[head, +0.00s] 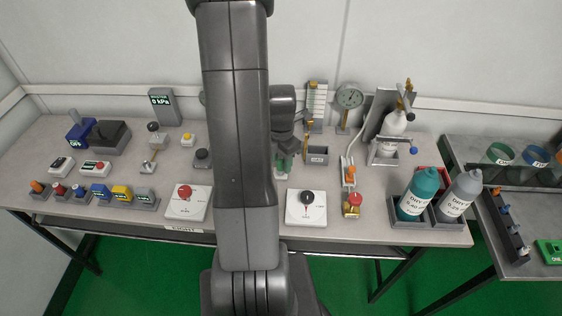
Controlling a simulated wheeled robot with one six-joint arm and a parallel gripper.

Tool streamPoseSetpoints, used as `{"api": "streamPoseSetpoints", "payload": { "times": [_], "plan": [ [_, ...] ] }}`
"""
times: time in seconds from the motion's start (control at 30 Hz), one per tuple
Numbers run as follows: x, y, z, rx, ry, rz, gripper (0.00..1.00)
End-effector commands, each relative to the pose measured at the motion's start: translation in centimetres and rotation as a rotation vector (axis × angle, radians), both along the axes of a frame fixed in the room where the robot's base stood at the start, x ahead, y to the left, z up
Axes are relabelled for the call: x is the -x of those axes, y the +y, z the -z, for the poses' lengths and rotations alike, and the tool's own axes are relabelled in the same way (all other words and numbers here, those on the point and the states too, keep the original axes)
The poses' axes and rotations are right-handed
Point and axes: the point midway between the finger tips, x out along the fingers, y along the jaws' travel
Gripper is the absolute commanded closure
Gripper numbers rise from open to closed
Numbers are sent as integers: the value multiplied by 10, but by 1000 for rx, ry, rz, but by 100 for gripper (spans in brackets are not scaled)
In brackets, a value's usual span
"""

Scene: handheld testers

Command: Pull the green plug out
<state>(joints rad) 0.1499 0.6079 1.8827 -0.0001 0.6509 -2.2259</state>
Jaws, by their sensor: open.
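A green piece, which looks like the green plug (281,166), stands on a small pale base in the middle of the bench, just right of my upright arm link. My gripper (285,156) points down at it from above, with the fingertips close over its top. The gripper is open. My arm covers part of the area on the left, and I cannot tell whether the fingers touch the green piece.
On the grey bench (258,233), a white box with a black knob (306,206) stands in front. A grey holder (317,154) and an orange-topped valve (350,174) stand to the right. A red-knob box (187,202) stands left of my arm.

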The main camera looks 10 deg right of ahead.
Motion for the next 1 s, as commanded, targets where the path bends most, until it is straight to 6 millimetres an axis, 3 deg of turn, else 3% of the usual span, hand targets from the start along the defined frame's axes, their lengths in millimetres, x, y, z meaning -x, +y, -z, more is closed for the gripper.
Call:
{"api": "streamPoseSetpoints", "payload": {
  "times": [0.43, 0.67, 0.7, 0.73, 0.83, 1.0],
  "plan": [
    [0, 0, 10, 0, 0, 0, 55],
    [0, 0, 10, 0, 0, 0, 98],
    [0, 0, 10, 0, 0, 0, 100],
    [0, 0, 10, 0, 0, 0, 84],
    [0, 0, 10, 0, 0, 0, 100],
    [0, 0, 10, 0, 0, 0, 100]
  ]
}}
